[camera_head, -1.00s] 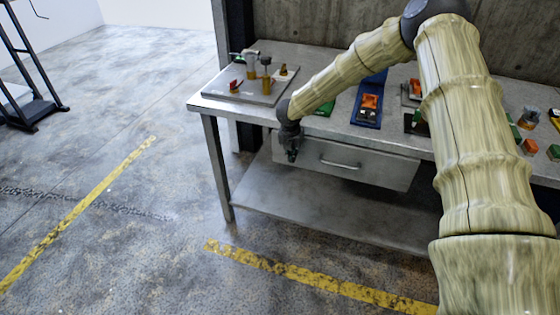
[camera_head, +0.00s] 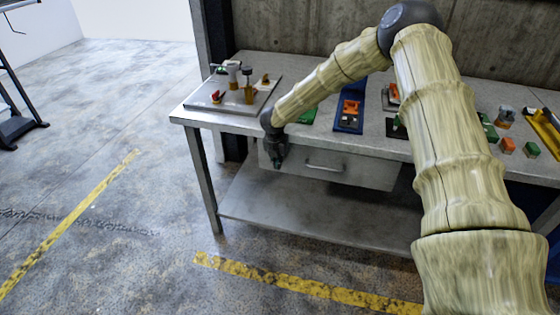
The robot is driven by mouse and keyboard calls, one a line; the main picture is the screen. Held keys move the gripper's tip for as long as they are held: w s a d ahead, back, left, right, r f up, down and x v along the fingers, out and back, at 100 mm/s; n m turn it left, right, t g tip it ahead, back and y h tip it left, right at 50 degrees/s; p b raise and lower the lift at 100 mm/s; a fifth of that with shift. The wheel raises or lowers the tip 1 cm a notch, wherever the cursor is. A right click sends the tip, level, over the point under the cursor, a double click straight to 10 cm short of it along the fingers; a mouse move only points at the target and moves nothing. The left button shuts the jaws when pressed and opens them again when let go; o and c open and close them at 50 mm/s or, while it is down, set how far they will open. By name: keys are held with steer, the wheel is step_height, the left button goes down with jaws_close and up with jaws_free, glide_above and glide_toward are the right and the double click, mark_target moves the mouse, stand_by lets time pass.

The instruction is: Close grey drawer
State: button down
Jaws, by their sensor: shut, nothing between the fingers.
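The grey drawer (camera_head: 358,173) hangs under the worktop of the metal table (camera_head: 225,122). Its front has a bar handle (camera_head: 325,168) and sits close under the table's front edge. I cannot tell whether a small gap is left. My gripper (camera_head: 277,163) is shut and points down at the left end of the drawer front, left of the handle. It overlaps the front there, and contact looks likely but cannot be made out. My wrist hides the drawer's upper left corner.
A grey plate with small parts (camera_head: 232,100) lies on the table's left end. A blue tray with an orange part (camera_head: 349,116) and several coloured blocks lie farther right. A lower shelf (camera_head: 300,210) runs under the drawer.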

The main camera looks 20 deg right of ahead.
steer(key=s+a+r+b, duration=0.1)
steer(key=s+a+r, duration=0.2)
steer(key=r, duration=0.6)
steer(key=shift+s+a+r, duration=0.25)
steer(key=shift+s+r, duration=0.05)
steer(key=shift+s, duration=0.35)
steer(key=s+a+f+n+t+h, duration=0.1)
steer(key=s+a+f+n+h, duration=0.15)
steer(key=s+f+n, duration=2.05)
steer(key=s+a+f+n+g+y, duration=0.1)
steer(key=s+a+f+n+y, duration=0.1)
steer(key=s+n, duration=0.8)
steer(key=s+a+f+n+g+y, duration=0.2)
steer(key=s+n, duration=0.8)
steer(key=s, duration=0.8)
steer(key=shift+s+a+f, duration=0.3)
steer(key=shift+a+f, duration=0.25)
steer(key=shift+f, duration=0.1)
